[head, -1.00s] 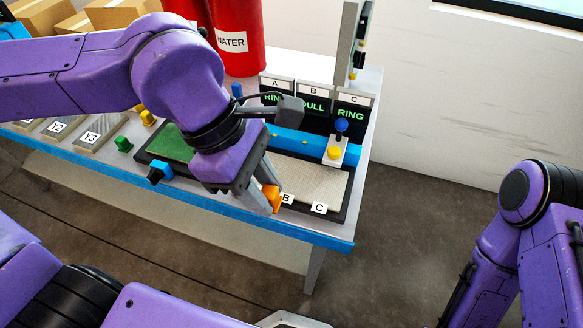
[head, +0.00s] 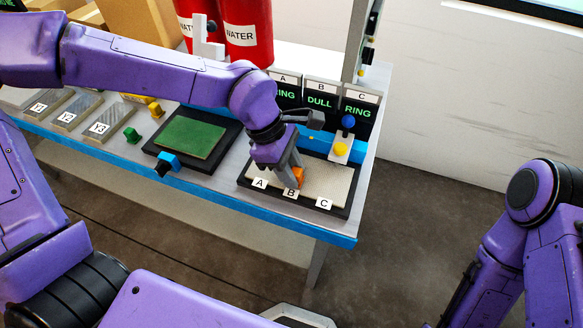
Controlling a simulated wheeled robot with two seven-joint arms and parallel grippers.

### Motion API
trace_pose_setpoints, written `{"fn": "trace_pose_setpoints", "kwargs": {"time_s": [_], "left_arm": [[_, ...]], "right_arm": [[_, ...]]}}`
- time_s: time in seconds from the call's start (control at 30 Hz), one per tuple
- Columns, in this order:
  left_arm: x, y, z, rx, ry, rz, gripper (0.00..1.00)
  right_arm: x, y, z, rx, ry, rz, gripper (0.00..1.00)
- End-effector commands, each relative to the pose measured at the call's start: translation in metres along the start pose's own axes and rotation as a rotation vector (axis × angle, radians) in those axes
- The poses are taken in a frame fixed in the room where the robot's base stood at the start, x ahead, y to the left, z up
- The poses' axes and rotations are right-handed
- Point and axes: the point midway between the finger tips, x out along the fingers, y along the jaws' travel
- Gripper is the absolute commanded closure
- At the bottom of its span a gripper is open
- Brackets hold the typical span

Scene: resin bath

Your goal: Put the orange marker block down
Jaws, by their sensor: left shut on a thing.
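The orange marker block (head: 299,177) is between the fingers of my left gripper (head: 291,179), which is shut on it. The block is low over the pale mat (head: 331,180) in the black tray, just behind the label B (head: 291,193). I cannot tell whether it touches the mat. The label A (head: 260,183) lies to its left and the label C (head: 324,203) to its right. My right arm shows at the right edge, but its gripper is out of the picture.
Signs on the bench read RING, DULL (head: 319,102) and RING. A yellow knob (head: 341,149) and a blue knob (head: 348,122) stand behind the mat. Red water containers (head: 246,32) stand behind.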

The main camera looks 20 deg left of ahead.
Motion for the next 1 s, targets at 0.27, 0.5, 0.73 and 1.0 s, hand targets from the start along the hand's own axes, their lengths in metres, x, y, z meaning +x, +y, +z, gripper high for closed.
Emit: {"fn": "trace_pose_setpoints", "kwargs": {"time_s": [0.27,0.5,0.73,1.0], "left_arm": [[0.008,-0.001,-0.003,0.001,0.000,-0.002,0.98],[0.014,-0.002,-0.007,-0.003,0.003,-0.008,0.98],[0.017,-0.004,-0.008,-0.006,0.006,-0.016,0.44],[0.017,-0.005,-0.008,-0.007,0.008,-0.018,0.44]], "right_arm": [[0.002,0.000,0.001,0.000,0.000,0.000,1.00],[0.003,0.000,0.001,0.000,0.000,0.000,1.00],[0.004,0.000,0.002,0.000,0.000,0.000,1.00],[0.005,0.000,0.002,0.000,0.000,0.000,1.00]]}}
